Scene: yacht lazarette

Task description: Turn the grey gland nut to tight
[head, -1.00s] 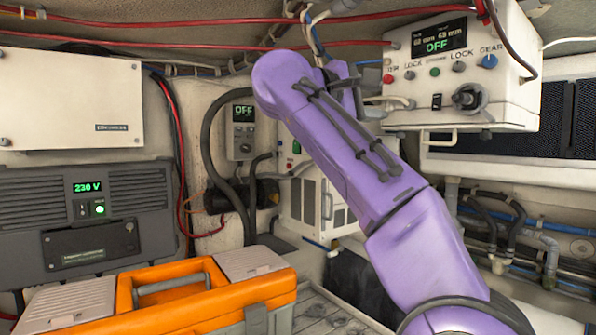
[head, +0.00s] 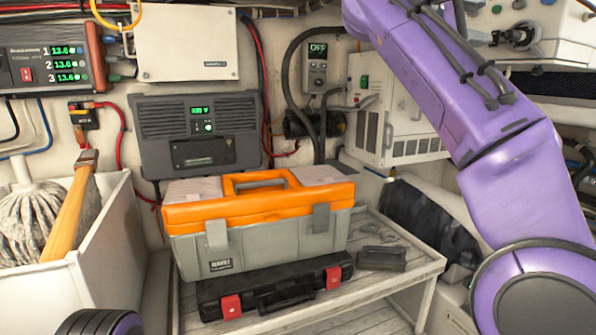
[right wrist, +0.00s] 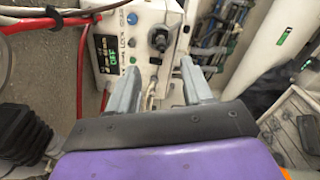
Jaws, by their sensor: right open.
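My right gripper (right wrist: 160,66) is open and empty in the right wrist view, its two grey fingers spread toward a white control box (right wrist: 122,42). The box has a lit display, a blue knob and a dark round fitting (right wrist: 156,40) on its face, just beyond the fingertips. In the head view the box (head: 556,45) is cut off at the upper right, with the dark fitting (head: 520,36) partly showing. I cannot make out for sure which part is the grey gland nut. My left gripper is out of view.
An orange and grey toolbox (head: 262,222) stands on a slatted bench (head: 395,272), with a black case (head: 275,290) before it. A white bin (head: 100,270) with a mop is at left. Red cables (right wrist: 45,22) run beside the control box.

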